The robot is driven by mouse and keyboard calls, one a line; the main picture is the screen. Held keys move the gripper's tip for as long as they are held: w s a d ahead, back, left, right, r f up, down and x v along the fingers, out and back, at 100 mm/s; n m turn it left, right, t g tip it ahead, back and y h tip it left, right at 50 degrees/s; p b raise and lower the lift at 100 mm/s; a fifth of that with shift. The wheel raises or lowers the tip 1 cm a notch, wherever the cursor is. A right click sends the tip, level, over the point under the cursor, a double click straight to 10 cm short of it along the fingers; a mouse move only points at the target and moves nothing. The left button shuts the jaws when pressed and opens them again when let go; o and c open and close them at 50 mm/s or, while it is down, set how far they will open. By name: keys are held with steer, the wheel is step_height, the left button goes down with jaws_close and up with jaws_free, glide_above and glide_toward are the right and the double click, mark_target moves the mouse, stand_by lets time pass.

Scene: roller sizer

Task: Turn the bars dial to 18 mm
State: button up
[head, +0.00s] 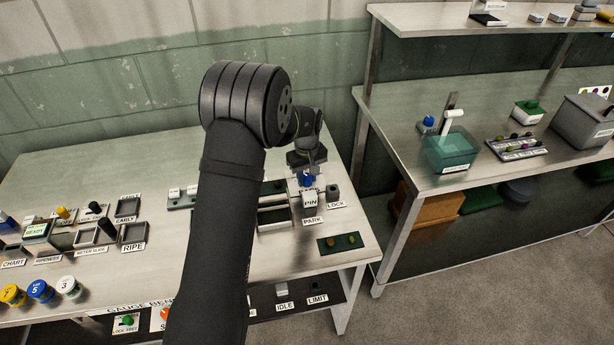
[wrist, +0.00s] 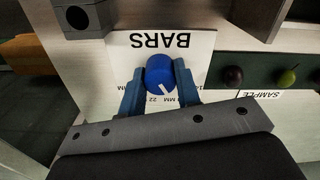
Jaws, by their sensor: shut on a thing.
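The bars dial (wrist: 160,73) is a round blue knob with a white pointer line, on a white plate (wrist: 196,47) marked BARS, upside down in the wrist view. My gripper (wrist: 160,84) is shut on the knob, with one blue finger on each side. The pointer slants toward the lower right of the picture. A "22" and parts of "MM" marks show below the knob, but the fingers and gripper body hide much of the scale. I cannot tell the exact setting. In the head view my gripper (head: 307,182) is small and reaches down at the bench's right end; the dial cannot be made out there.
In the wrist view a green SAMPLE strip (wrist: 262,72) with small fruits lies to the right, and a dark grey block (wrist: 80,14) stands at upper left.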

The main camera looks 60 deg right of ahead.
mark_target(307, 176)
steer(key=shift+m, duration=0.9)
steer(key=o, duration=1)
step_height(307, 176, up, 18)
steer(key=shift+f, duration=0.25)
step_height(307, 176, down, 18)
steer(key=shift+r, duration=0.25)
